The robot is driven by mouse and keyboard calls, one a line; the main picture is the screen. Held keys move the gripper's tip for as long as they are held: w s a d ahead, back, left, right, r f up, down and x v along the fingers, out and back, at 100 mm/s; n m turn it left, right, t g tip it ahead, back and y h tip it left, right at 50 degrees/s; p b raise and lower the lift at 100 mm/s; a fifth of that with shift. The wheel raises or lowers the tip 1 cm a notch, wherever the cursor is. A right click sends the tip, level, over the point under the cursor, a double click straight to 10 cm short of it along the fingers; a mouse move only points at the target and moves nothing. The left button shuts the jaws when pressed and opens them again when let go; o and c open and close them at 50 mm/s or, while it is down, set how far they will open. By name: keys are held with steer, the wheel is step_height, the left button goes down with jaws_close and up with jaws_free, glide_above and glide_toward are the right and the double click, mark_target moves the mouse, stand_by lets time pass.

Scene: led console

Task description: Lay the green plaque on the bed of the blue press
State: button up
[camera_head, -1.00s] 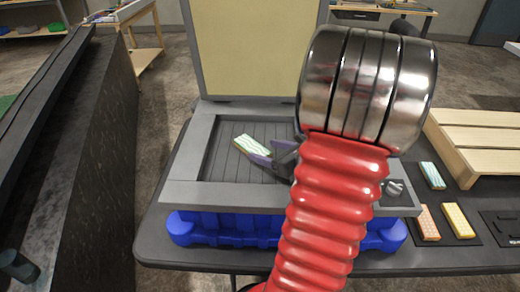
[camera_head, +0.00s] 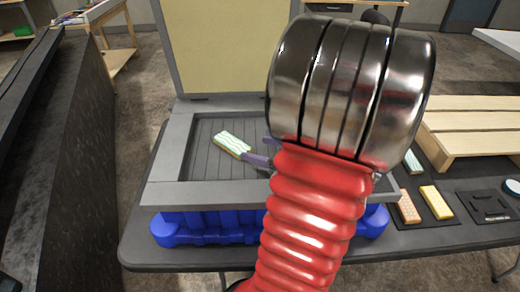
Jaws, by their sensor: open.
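The green plaque (camera_head: 231,143), pale with wavy green stripes, lies on the grey slatted bed (camera_head: 205,164) of the blue press. The press has a grey frame (camera_head: 178,194), a blue base (camera_head: 190,228) and a raised lid with a cream inner face (camera_head: 225,50). My gripper (camera_head: 257,150) is open at the right end of the plaque, low over the bed. One purple finger shows close to the plaque's edge; whether it touches is unclear. My red and chrome arm hides the rest of the gripper and the right part of the bed.
Right of the press, a blue-green plaque (camera_head: 413,162), an orange plaque (camera_head: 408,207) and a yellow plaque (camera_head: 436,201) lie on a dark mat. A wooden slatted rack (camera_head: 475,130) stands behind them. A dark wall-like block (camera_head: 75,170) stands on the left.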

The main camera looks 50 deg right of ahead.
stand_by(0.3)
